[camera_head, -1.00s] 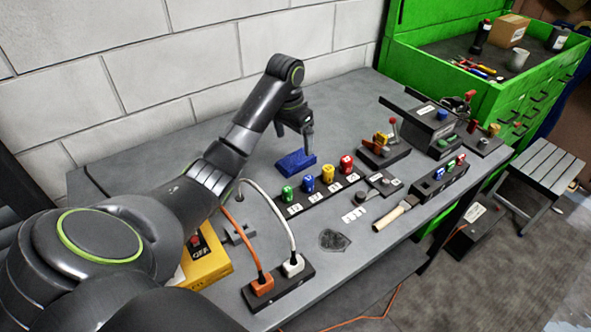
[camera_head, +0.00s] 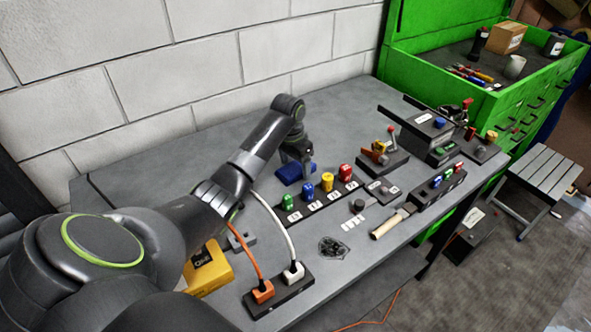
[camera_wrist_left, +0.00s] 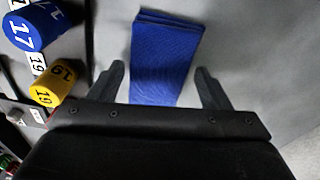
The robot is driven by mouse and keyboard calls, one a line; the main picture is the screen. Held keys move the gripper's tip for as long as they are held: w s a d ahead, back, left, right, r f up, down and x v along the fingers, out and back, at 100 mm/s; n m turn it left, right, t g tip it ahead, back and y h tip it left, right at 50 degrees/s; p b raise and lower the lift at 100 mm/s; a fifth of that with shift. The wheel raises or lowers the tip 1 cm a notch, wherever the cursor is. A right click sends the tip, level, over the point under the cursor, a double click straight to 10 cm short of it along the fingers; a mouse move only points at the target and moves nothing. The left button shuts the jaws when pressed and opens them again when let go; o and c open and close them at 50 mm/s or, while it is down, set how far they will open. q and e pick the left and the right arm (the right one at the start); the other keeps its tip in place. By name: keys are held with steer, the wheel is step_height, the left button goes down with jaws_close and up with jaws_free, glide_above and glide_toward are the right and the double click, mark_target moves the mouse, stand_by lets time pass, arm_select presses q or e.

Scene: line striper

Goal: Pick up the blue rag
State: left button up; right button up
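The blue rag (camera_head: 289,173) lies folded on the grey workbench, beside the wall end of the row of coloured knobs. My left gripper (camera_head: 300,176) is lowered over it in the head view and partly covers it. In the left wrist view the rag (camera_wrist_left: 160,62) shows between the two fingers of my left gripper (camera_wrist_left: 162,82). The fingers stand apart, one on each side, with grey bench visible between each finger and the rag. My right gripper is not in view.
A black strip (camera_head: 310,211) with green, blue, yellow and red knobs stands close to the rag. A socket block (camera_head: 281,296) with orange and white plugs is nearer. A paintbrush (camera_head: 389,225) lies toward the front edge. The bench behind the rag is clear.

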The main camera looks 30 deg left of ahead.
mark_target(295, 167)
arm_select(q)
steer(key=c, duration=0.6)
steer(key=shift+c, duration=0.3)
step_height(295, 167, up, 10)
steer(key=b, duration=0.1)
steer(key=shift+b, duration=0.4)
steer(key=o, duration=0.4)
steer(key=shift+c, duration=1.6)
